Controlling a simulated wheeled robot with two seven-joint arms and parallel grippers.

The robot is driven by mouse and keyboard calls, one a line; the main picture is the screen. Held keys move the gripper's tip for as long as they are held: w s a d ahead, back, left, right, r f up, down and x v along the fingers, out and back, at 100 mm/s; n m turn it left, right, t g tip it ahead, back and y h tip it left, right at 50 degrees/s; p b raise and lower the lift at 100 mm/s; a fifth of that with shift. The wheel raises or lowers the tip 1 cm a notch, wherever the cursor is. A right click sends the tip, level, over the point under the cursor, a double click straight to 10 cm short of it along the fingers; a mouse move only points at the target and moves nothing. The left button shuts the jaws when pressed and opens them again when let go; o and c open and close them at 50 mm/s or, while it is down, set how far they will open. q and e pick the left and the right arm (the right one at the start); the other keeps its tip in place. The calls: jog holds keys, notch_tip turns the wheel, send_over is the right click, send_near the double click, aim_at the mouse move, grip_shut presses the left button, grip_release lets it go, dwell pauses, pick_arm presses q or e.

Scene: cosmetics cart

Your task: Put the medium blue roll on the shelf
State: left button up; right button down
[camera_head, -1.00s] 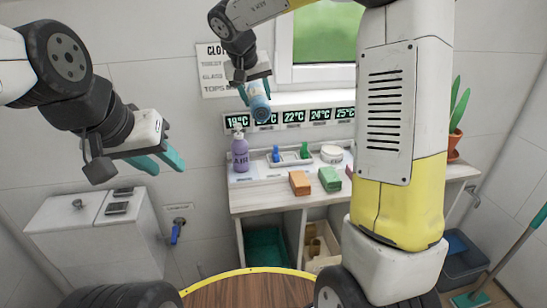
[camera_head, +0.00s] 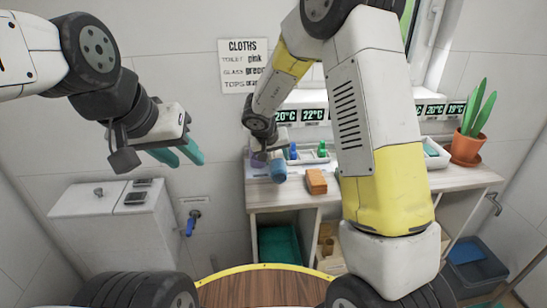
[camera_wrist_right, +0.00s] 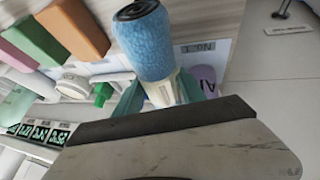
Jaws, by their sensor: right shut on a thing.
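The blue roll (camera_head: 279,170) is in my right gripper, at the left part of the wooden shelf unit's top (camera_head: 262,200). In the right wrist view the textured blue roll (camera_wrist_right: 150,45) has a dark end and a pale lower part between the teal fingers of my right gripper (camera_wrist_right: 160,95). I cannot tell whether the roll touches the top. My right gripper (camera_head: 268,155) is mostly hidden by its own wrist in the head view. My left gripper (camera_head: 178,155) is empty, its teal fingers apart, in the air above the white cabinet.
An orange block (camera_head: 316,181) lies right of the roll. Green and blue small items (camera_head: 293,151) stand in a tray behind. A purple bottle (camera_wrist_right: 205,75) is close by the roll. A potted plant (camera_head: 467,145) stands at the right end. My right arm hides the middle.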

notch_tip(320, 180, down, 4)
jog(key=shift+r, duration=0.15)
jog(key=c, duration=0.6)
grip_release()
jog(key=shift+c, duration=0.2)
